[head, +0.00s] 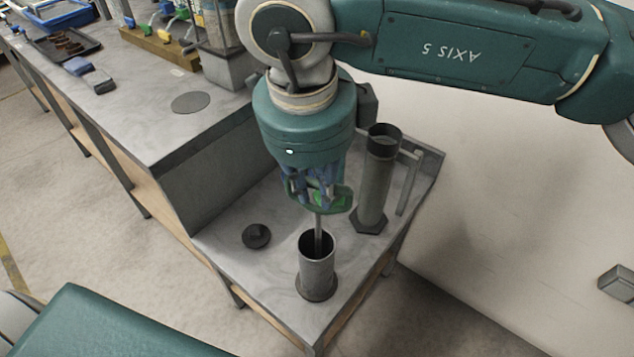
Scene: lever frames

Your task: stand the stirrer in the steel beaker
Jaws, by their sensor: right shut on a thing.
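The steel beaker (317,278) stands upright near the front corner of the low grey bench. My right gripper (318,196) is above it, pointing down and shut on the stirrer (318,228). The stirrer's thin rod hangs almost upright, and its lower part is in or directly over the beaker's dark mouth. The rod's lower tip is hidden, so I cannot tell whether it touches the bottom. Green and blue parts around the fingers hide the stirrer's top. My left gripper is out of view.
A tall grey cylinder (373,190) with a dark rim stands close right of my gripper, beside an upright bar (408,184). A small black knobbed lid (256,236) lies left of the beaker. The higher bench (150,130) rises behind on the left.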

